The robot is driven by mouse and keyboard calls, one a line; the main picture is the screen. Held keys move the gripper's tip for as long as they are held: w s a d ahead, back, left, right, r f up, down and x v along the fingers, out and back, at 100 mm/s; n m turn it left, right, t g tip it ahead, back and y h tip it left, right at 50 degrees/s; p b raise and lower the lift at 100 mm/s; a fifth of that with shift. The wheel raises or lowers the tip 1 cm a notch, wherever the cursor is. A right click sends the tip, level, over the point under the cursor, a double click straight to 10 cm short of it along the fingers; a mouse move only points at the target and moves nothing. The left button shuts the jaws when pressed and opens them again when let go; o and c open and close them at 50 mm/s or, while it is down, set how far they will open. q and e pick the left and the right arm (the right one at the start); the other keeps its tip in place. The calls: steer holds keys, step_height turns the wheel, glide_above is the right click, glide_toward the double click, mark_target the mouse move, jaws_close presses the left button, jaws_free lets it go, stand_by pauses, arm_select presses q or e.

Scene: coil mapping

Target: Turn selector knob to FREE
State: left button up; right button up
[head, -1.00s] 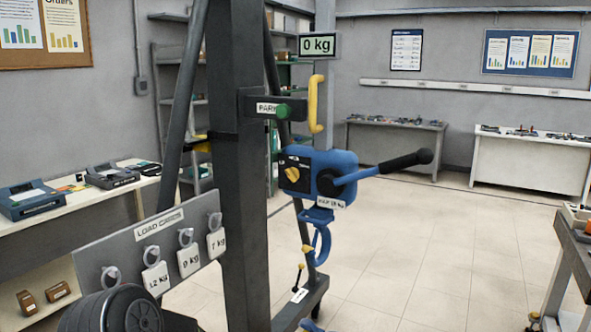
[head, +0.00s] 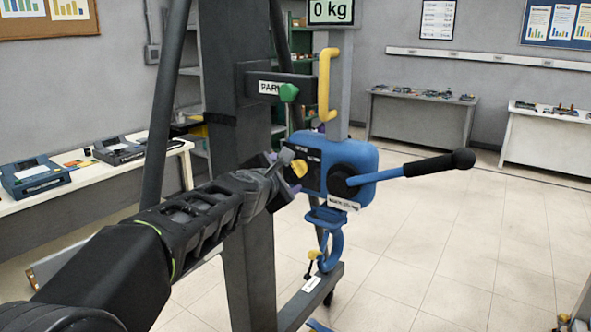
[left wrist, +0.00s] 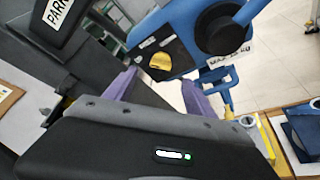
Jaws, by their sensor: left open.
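The blue hoist (head: 352,165) hangs on the grey stand, with a lever (head: 425,166) pointing right. Its yellow selector knob (head: 299,168) sits on a black plate (head: 309,155) on the hoist's left side. The knob also shows in the left wrist view (left wrist: 160,61), between the purple fingertips and beyond them. The plate's lettering is too small to read. My left gripper (head: 287,172) is open, just in front of and beside the knob; it shows in the left wrist view (left wrist: 158,80) with fingers apart. Contact with the knob cannot be told. My right gripper is not in view.
The dark upright post (head: 240,150) stands close behind my left gripper. A bracket marked PARK (head: 268,87), a yellow handle (head: 326,88) and a 0 kg display (head: 331,11) are above the hoist. A blue hook (head: 330,247) hangs below. Floor at right is clear.

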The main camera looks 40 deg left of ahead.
mark_target(296, 170)
arm_select(q)
steer(key=shift+w+a+f, duration=0.1)
steer(key=shift+w+f, duration=0.1)
steer(key=shift+w, duration=0.1)
steer(key=p+x, duration=0.2)
steer(key=x, duration=0.5)
steer(key=shift+w+a+f, duration=0.1)
steer(key=shift+w, duration=0.2)
steer(key=shift+c, duration=0.3)
